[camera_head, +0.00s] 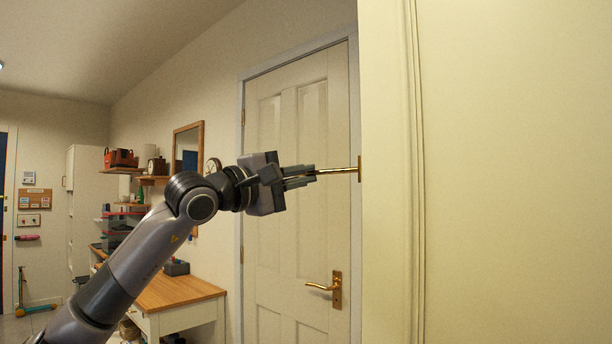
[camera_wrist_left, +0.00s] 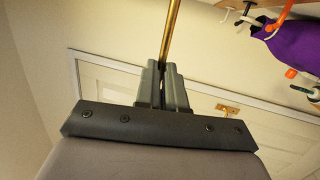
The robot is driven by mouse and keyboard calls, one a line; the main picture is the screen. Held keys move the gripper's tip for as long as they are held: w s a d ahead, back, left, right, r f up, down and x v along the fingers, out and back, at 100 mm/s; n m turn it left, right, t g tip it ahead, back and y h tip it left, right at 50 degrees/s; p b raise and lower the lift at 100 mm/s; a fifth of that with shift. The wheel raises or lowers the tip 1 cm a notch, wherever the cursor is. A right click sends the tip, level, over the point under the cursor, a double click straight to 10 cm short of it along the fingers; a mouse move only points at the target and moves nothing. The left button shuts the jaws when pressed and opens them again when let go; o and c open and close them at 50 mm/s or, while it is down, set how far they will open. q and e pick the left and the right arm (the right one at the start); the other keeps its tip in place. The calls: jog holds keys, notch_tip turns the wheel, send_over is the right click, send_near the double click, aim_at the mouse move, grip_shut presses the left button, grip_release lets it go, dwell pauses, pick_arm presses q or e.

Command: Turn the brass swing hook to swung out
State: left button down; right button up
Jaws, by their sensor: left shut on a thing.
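The brass swing hook (camera_head: 337,171) is a thin brass rod on a small brass plate (camera_head: 360,169) at the edge of the cream panel. In the head view the rod points left from the plate, nearly level. My left gripper (camera_head: 308,175) is shut on the rod's free end. In the left wrist view the rod (camera_wrist_left: 171,38) runs up and away from between the closed fingers (camera_wrist_left: 164,75) of my left gripper. The fingers hide the rod's tip. My right gripper is in neither view.
A white panelled door (camera_head: 291,220) with a brass lever handle (camera_head: 325,288) stands behind the hook. A wooden-topped desk (camera_head: 172,292) is at lower left. In the left wrist view, a purple item (camera_wrist_left: 293,42) hangs near wall hooks at upper right.

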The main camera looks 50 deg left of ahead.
pick_arm(q)
jog(key=shift+s+d+n+y, duration=0.1)
jog(key=shift+s+n+y, duration=0.35)
jog(key=shift+y, duration=0.35)
jog(key=shift+s+d+n+y, duration=0.1)
jog(key=shift+s+n+y, duration=0.35)
jog(key=shift+y, duration=0.35)
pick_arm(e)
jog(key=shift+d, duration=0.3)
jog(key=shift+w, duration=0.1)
pick_arm(q)
jog(key=c, duration=1.2)
grip_release()
jog(key=shift+s, duration=0.1)
jog(key=shift+c, duration=0.2)
